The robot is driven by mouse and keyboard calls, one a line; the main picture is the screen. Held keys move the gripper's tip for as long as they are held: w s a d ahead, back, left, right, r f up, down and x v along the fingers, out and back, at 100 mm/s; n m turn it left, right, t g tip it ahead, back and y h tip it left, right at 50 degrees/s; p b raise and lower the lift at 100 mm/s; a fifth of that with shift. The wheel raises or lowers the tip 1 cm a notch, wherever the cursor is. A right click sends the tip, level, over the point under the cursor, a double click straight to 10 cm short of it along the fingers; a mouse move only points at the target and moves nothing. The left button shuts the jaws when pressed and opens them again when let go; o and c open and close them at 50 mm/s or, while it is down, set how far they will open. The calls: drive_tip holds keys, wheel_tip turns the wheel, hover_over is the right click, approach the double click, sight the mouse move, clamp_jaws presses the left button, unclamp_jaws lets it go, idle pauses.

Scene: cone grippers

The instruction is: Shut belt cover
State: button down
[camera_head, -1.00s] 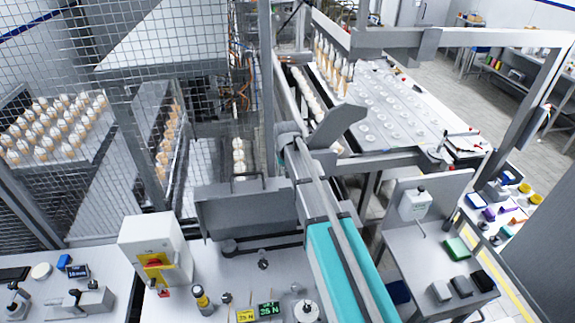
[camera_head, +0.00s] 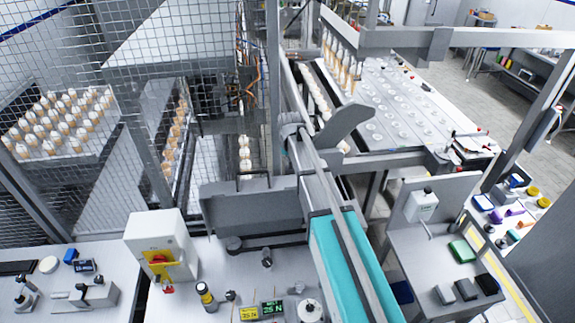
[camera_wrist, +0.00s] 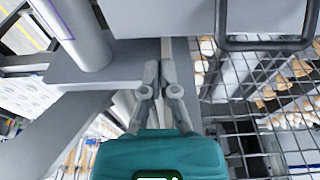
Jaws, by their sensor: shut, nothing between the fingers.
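A grey panel with a dark bar handle, which looks like the belt cover (camera_head: 250,207), stands raised beside the left of the belt in the head view. Its handle (camera_wrist: 265,42) shows at the top right of the wrist view. The teal belt (camera_head: 340,262) runs toward the bottom of the head view, with a grey rail along it. My gripper (camera_wrist: 165,68) is shut and empty in the wrist view, left of the handle and apart from it in the picture. I cannot make the gripper out in the head view.
Wire mesh (camera_wrist: 270,120) lies right of my gripper in the wrist view. A white box with a red-and-yellow switch (camera_head: 160,250) stands left of the belt. A worktable (camera_head: 445,275) is at the right. Trays of cones stand behind the mesh.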

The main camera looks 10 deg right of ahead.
sight(289, 186)
drive_tip(key=shift+w+f+b, duration=0.3)
drive_tip(key=shift+f+b, duration=1.15)
drive_tip(key=shift+f, duration=0.05)
drive_tip(key=shift+w+f+b, duration=0.3)
drive_tip(key=shift+f+b, duration=1.15)
drive_tip(key=shift+f, duration=0.1)
drive_tip(key=shift+w+f+b, duration=0.3)
drive_tip(key=shift+f+b, duration=1.15)
drive_tip(key=shift+f, duration=0.05)
drive_tip(key=shift+s+f, duration=0.1)
drive_tip(key=shift+f, duration=0.1)
drive_tip(key=shift+s+r+p, duration=0.15)
drive_tip(key=shift+s+r, duration=0.1)
drive_tip(key=shift+s, duration=0.7)
drive_tip(key=shift+s+r+p, duration=0.15)
drive_tip(key=shift+s+r, duration=0.05)
drive_tip(key=shift+s, duration=0.7)
